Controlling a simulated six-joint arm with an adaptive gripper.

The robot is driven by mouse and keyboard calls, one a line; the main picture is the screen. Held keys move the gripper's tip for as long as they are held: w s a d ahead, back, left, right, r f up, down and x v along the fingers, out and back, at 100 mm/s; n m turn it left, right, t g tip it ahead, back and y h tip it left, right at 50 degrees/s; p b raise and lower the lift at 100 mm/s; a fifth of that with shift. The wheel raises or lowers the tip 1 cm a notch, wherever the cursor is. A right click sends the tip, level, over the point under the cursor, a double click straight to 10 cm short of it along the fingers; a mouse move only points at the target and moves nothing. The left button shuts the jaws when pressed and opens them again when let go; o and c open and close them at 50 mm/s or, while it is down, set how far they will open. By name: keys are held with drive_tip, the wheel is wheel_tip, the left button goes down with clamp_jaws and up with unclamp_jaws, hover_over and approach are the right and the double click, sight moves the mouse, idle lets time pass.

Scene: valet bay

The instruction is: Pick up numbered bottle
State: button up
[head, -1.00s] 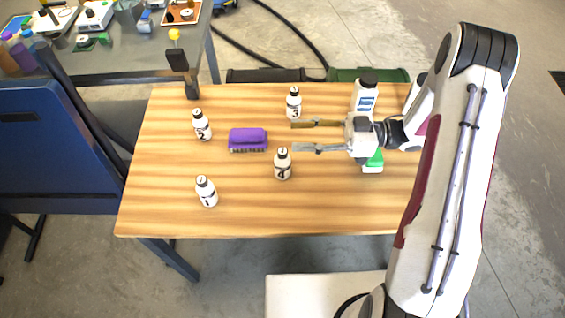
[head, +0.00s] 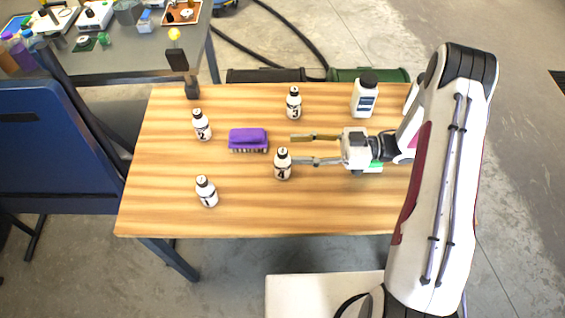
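Several small white bottles with black caps and black numbers stand upright on the wooden table. Bottle 1 (head: 207,192) is at the front left, bottle 2 (head: 202,126) at the back left, bottle 3 (head: 294,104) at the back middle. Bottle 4 (head: 283,165) is near the middle. My gripper (head: 292,149) points left, open, with nothing between its fingers. Its near fingertip meets bottle 4's right edge in the picture; I cannot tell whether they touch. Its far fingertip is behind and right of bottle 4, in front of bottle 3.
A purple brush (head: 248,139) lies left of my gripper on the wooden table (head: 330,215). A larger white bottle (head: 365,97) stands at the back right. The table's front is clear.

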sight(282, 151)
drive_tip(key=shift+f, duration=0.15)
drive_tip(key=shift+a+f, duration=0.25)
drive_tip(key=shift+a, duration=1)
drive_tip(key=shift+a+f, duration=0.2)
drive_tip(key=shift+a, duration=1.05)
clamp_jaws()
